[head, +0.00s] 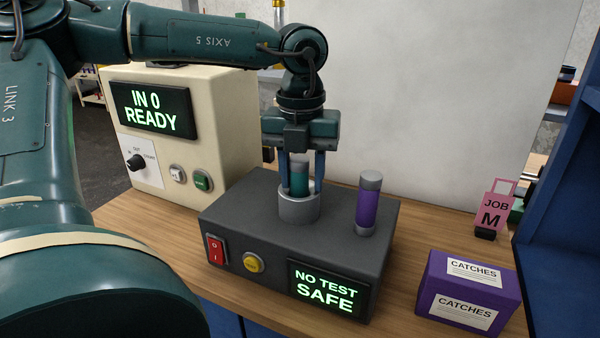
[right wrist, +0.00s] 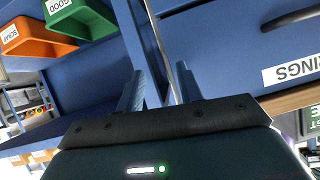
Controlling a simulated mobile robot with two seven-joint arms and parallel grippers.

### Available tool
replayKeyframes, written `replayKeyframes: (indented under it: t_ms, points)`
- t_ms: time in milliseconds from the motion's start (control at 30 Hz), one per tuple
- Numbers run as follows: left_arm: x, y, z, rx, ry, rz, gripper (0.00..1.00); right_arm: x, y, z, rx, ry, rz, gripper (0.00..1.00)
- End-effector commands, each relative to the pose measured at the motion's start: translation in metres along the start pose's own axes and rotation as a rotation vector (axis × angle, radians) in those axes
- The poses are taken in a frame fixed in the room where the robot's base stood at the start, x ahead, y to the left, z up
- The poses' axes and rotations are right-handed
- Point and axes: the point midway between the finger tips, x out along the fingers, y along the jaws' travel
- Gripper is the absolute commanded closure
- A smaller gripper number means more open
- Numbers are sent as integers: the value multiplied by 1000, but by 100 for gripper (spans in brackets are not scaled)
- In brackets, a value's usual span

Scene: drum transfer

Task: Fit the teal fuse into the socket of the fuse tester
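The fuse tester (head: 240,232) is a dark grey box on the bench, with a light grey ring-shaped socket (head: 299,210) on top. The teal fuse (head: 299,182), with a silver cap, stands upright with its lower part hidden in the socket ring. My left gripper (head: 302,178) points down over the socket, one finger on each side of the teal fuse. Whether the fingers press on it is unclear. A purple fuse (head: 367,207) with silver ends stands upright on the tester, right of the socket. My right gripper (right wrist: 160,88) is open and empty, away from the tester.
A cream cabinet (head: 205,95) reading "IN 0 READY" stands behind left. A purple "CATCHES" box (head: 469,292) and a pink "JOB M" tag (head: 494,208) are at right. Green (right wrist: 80,18) and orange (right wrist: 38,35) bins and a blue drawer (right wrist: 235,45) are near my right gripper.

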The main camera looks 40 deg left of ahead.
Motion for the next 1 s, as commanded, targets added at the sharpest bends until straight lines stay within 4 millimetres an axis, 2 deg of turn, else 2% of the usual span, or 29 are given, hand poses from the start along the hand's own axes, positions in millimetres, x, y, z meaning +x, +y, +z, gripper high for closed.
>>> replayKeyframes:
  t_ms: [33, 100, 333, 467, 567, 600, 800, 1000]
  points:
    - [14, 4, -5, -3, 32, 15, 55, 1, 0, 2, 0, 0, 0, 64]
    - [14, 4, -5, -3, 33, 15, 49, 1, 0, 3, -1, -1, 0, 64]
    - [14, 5, -5, -4, 34, 18, 49, 1, 0, 6, -6, -9, -2, 64]
    - [6, 5, -5, -4, 35, 19, 49, -2, 0, 2, -14, -15, -1, 64]
    - [-5, 6, -5, -4, 36, 21, 49, -8, 0, -6, -32, -25, 4, 64]
    - [-10, 5, -4, -5, 29, 21, 49, -4, 1, 1, -41, -27, 5, 64]
    - [-60, 3, -1, -4, 19, 17, 49, -4, -1, 2, -40, -28, -1, 64]
    - [-102, 2, 0, -4, 19, 15, 49, -4, -1, 0, -41, -27, 0, 64]
